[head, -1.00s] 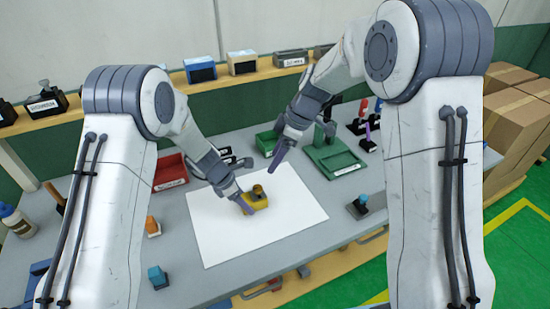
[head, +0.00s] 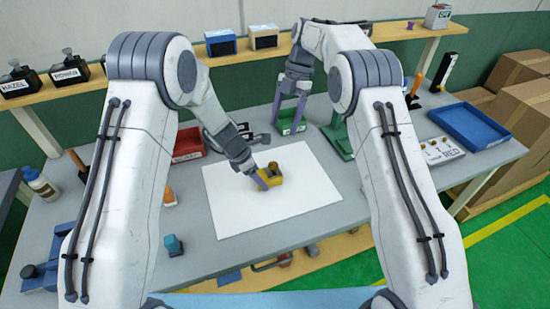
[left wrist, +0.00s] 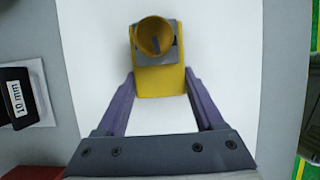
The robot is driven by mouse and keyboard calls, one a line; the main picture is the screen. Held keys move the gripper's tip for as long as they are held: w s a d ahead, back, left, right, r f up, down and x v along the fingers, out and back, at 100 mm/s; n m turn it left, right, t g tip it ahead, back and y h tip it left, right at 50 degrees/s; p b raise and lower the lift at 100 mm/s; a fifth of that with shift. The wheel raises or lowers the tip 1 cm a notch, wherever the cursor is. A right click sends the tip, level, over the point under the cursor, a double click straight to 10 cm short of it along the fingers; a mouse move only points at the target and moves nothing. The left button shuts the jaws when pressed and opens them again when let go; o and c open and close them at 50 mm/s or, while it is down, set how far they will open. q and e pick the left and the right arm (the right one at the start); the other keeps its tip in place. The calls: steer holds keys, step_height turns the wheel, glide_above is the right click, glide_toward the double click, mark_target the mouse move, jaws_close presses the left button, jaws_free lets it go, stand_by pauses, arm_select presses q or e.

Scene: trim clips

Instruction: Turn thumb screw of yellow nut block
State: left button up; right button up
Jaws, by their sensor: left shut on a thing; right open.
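The yellow nut block (head: 268,183) stands on the white sheet (head: 300,203), with its round thumb screw (head: 272,168) on top. In the left wrist view the block (left wrist: 160,84) sits between the purple fingers, and its yellow knob with a dark slot (left wrist: 155,36) faces the camera. My left gripper (head: 263,182) is shut on the block from its left side. My right gripper (head: 290,112) is open and empty, with its fingers pointing down over the small green bin, behind and apart from the block.
The small green bin (head: 293,128) and a red bin (head: 187,145) stand behind the sheet. A blue tray (head: 470,125) and a white board (head: 434,151) lie at the right. A blue-topped clip (head: 173,245) stands front left. The sheet around the block is otherwise clear.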

mark_target(273, 164)
steer(key=x, duration=1.2)
jaws_close()
